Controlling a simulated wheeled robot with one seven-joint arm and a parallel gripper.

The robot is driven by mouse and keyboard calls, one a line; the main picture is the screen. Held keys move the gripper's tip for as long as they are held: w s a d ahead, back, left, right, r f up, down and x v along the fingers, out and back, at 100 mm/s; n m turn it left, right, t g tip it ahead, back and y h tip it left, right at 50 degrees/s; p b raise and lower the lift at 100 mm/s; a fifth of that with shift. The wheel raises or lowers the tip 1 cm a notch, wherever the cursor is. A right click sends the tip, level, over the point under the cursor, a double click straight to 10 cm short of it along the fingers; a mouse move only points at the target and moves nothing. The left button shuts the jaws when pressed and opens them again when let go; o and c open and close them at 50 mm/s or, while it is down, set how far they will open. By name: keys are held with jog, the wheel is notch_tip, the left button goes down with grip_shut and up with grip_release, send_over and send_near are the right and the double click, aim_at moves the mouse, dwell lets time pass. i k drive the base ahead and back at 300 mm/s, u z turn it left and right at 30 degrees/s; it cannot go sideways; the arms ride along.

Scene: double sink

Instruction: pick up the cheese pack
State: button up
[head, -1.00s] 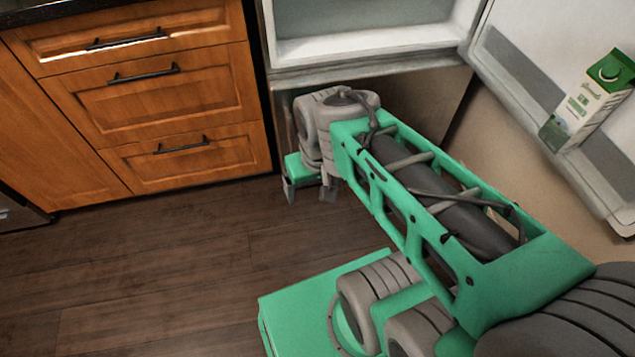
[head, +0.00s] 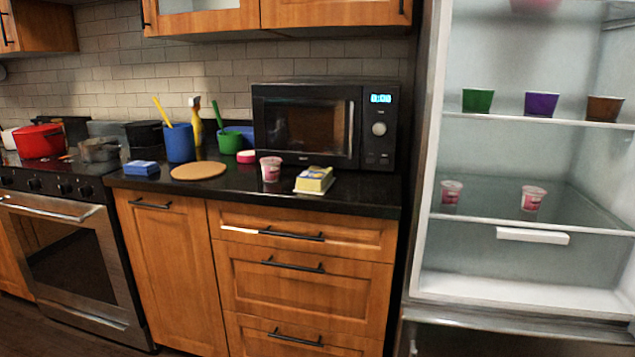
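A small yellow and white pack (head: 314,180), which looks like the cheese pack, lies on the black countertop (head: 352,196) near its front edge, in front of the microwave. Its label is too small to read. A pink and white cup (head: 270,168) stands just to its left, with a small gap. My gripper is not in view now, so its distance from the pack does not show.
The microwave (head: 305,125) stands behind the pack. A round board (head: 198,171), a blue block (head: 141,168) and utensil cups are farther left. The open fridge (head: 520,255) at right holds several cups on shelves.

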aim_at(315, 180)
jog(key=u, duration=0.1)
jog(key=i, duration=1.05)
jog(key=u, duration=0.8)
